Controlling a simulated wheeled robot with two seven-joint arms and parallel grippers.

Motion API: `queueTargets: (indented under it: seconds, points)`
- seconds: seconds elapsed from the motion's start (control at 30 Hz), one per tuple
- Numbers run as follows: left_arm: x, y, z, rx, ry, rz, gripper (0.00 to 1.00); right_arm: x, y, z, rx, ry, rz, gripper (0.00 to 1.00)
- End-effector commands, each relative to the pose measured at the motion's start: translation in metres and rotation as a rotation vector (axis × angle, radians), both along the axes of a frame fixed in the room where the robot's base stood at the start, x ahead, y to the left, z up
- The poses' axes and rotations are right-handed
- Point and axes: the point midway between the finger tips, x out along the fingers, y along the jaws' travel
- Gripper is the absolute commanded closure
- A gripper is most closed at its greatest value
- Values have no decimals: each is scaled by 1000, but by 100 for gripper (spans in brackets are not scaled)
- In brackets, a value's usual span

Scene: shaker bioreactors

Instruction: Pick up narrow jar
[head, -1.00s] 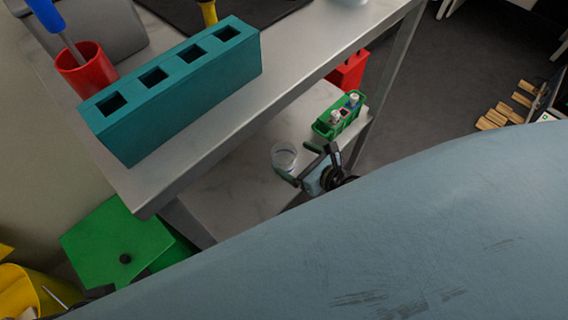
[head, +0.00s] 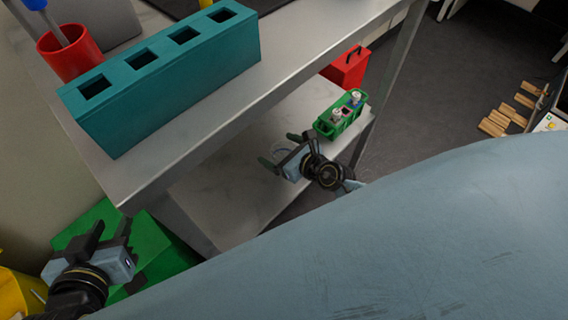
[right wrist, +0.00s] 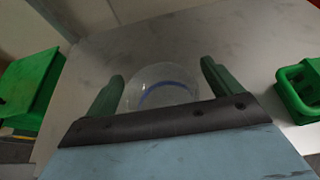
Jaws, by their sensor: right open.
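A clear, round, see-through jar (right wrist: 160,85) with a blue line stands on the lower shelf. My right gripper (right wrist: 163,70) is open, and its two green fingers lie on either side of the jar in the right wrist view, with gaps visible. Whether the fingers are low enough to straddle it, I cannot tell. In the head view my right gripper (head: 278,150) mostly hides the jar. My left gripper (head: 111,228) is at the lower left with its fingers apart and nothing seen between them, in front of a green object.
The upper shelf holds a teal block with square holes (head: 165,85) and a red cup (head: 70,58). A green basket (head: 325,127) with small bottles stands beside my right gripper on the lower shelf (head: 220,200). A red box (head: 345,72) is behind it.

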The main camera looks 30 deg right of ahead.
Motion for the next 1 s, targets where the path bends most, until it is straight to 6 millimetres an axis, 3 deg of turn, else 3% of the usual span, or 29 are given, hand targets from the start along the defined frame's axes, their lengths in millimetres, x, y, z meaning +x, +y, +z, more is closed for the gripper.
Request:
queueTargets:
  seconds: [0.33,0.8,1.0]
  points:
    - [3,-2,5,-9,-34,-3,64,3,1,-1,1,0,0,10]
    - [3,-2,5,-8,-32,-2,64,3,1,-1,0,0,0,71]
    - [3,-2,5,-8,-31,-3,64,3,1,-1,0,-1,0,72]
